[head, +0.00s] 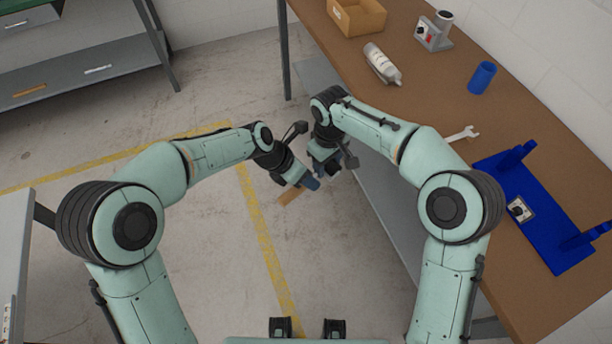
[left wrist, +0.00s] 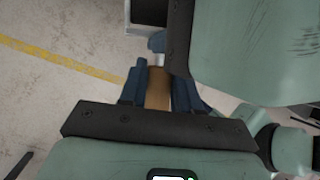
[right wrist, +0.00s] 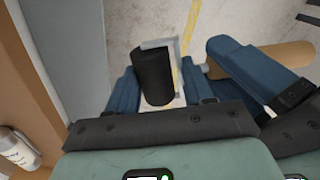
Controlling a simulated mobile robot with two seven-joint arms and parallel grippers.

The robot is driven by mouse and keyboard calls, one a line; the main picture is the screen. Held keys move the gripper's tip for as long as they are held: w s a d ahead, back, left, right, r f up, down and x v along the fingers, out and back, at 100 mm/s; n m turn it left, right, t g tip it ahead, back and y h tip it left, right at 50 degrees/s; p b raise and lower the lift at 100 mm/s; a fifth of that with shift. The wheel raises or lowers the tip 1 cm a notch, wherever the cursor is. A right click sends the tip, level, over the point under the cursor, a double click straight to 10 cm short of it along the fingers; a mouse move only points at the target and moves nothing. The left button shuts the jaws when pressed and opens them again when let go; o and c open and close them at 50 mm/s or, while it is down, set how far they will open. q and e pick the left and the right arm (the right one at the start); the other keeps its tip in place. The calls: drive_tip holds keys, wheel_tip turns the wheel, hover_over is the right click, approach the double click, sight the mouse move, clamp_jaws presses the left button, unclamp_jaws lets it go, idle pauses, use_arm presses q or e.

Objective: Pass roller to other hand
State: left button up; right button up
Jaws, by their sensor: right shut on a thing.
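The roller has a tan handle, a thin metal frame and a black cylinder. Its handle (head: 289,197) sticks out below my left gripper (head: 308,182) in the head view. In the left wrist view the handle (left wrist: 158,88) lies between the fingers of my left gripper (left wrist: 160,88); whether both press on it is unclear. In the right wrist view the black cylinder (right wrist: 153,76) stands at my right gripper (right wrist: 162,92), which is shut on the roller at its head end. The exact contact is hidden. My right gripper (head: 328,168) is close beside the left one.
The grippers are over open floor, left of the brown workbench (head: 420,100). On it are a cardboard box (head: 357,17), a white bottle (head: 382,64), a blue cup (head: 482,78), a wrench (head: 462,134) and a blue fixture (head: 545,225). A grey shelf (head: 85,70) stands at the back left.

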use_arm(q)
clamp_jaws()
use_arm(e)
drive_tip(key=o, duration=1.3)
use_arm(q)
drive_tip(key=shift+r, duration=0.1)
use_arm(e)
drive_tip(key=shift+s+a, duration=0.1)
drive_tip(key=shift+a, duration=0.05)
